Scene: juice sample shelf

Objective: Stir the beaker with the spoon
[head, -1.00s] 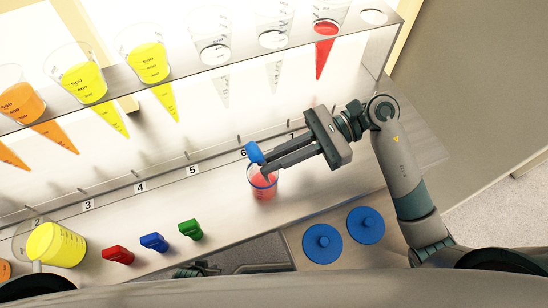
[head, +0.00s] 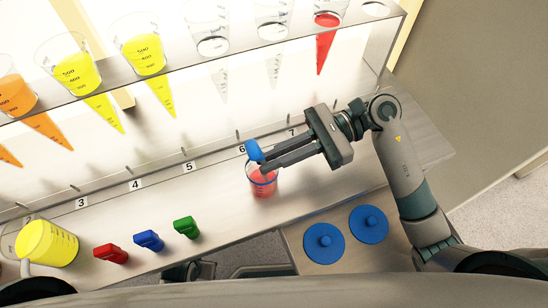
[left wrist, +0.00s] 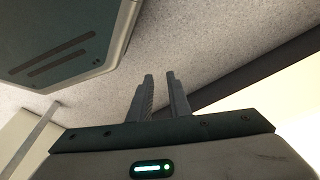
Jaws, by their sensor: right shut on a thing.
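A clear beaker (head: 263,186) with red liquid stands on the counter in front of the number 6 label. My right gripper (head: 263,164) is at the beaker's rim, shut on a blue spoon (head: 254,151). The spoon's blue top sticks up above the fingertips. Its lower part is hidden by the fingers and beaker, so I cannot tell how deep it reaches. My left gripper (left wrist: 160,78) shows in the left wrist view, empty, with a narrow gap between its fingers, away from the beaker.
A yellow-filled jug (head: 47,243) stands farther left. Two blue lids (head: 324,243) rest on a side surface. A shelf (head: 190,62) holding several cones runs above the counter (head: 330,180).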

